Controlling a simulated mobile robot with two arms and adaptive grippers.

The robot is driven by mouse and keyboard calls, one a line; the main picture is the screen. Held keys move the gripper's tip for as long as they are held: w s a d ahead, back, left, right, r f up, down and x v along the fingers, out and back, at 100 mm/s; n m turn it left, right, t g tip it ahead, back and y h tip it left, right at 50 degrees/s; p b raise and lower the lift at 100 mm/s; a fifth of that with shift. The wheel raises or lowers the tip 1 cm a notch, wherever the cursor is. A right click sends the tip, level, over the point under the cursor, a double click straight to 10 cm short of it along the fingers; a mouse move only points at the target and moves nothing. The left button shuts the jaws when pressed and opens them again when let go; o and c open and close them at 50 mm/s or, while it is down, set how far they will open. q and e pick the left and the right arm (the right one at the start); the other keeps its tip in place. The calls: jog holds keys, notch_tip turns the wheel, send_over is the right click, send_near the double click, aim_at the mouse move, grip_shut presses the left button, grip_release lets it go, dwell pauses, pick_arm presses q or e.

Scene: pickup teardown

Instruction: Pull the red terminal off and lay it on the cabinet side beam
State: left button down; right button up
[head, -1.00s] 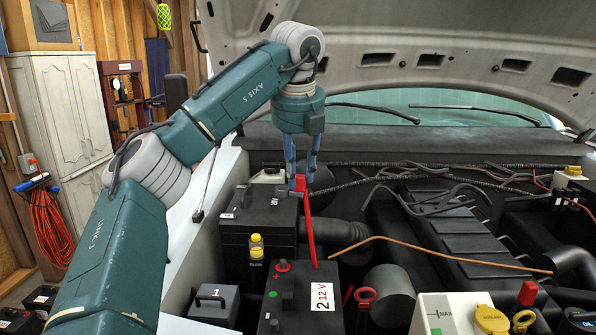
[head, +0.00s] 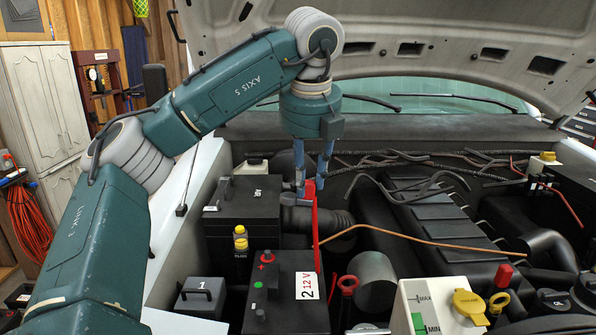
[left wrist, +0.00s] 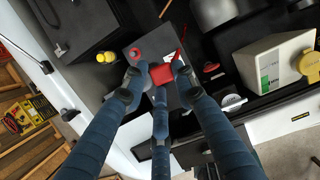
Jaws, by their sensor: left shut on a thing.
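My left gripper (head: 308,186) is shut on the red terminal (head: 310,190) and holds it above the engine bay, right of the black box with the light cap. A red cable (head: 315,235) hangs down from the terminal beside battery 2 (head: 280,305). In the left wrist view the red terminal (left wrist: 160,74) sits between the fingers, over the battery top, apparently clear of the red post (left wrist: 135,52). The red post also shows in the head view (head: 267,257). I cannot make out which part is the cabinet side beam. My right gripper is not in view.
A copper-coloured rod (head: 400,237) runs right from near the red cable. A reservoir with a yellow cap (head: 470,303) stands front right. A yellow-capped bottle (head: 240,240) and a grey box marked 1 (head: 202,297) are left of battery 2. The raised hood (head: 450,45) hangs above.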

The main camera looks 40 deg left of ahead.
pick_arm(q)
jog(key=shift+s+d, duration=0.2)
jog(key=shift+d, duration=0.6)
jog(key=shift+s+d, duration=0.15)
jog(key=shift+d, duration=0.65)
jog(key=shift+s+d, duration=0.2)
jog(key=shift+d, duration=0.6)
jog(key=s+d, duration=0.3)
jog(key=d, duration=1.3)
jog(key=shift+s, duration=0.4)
jog(key=s+d, duration=0.3)
jog(key=d, duration=1.3)
jog(key=shift+s+d+b, duration=0.15)
jog(key=shift+s+b, duration=0.25)
jog(key=shift+b, duration=0.05)
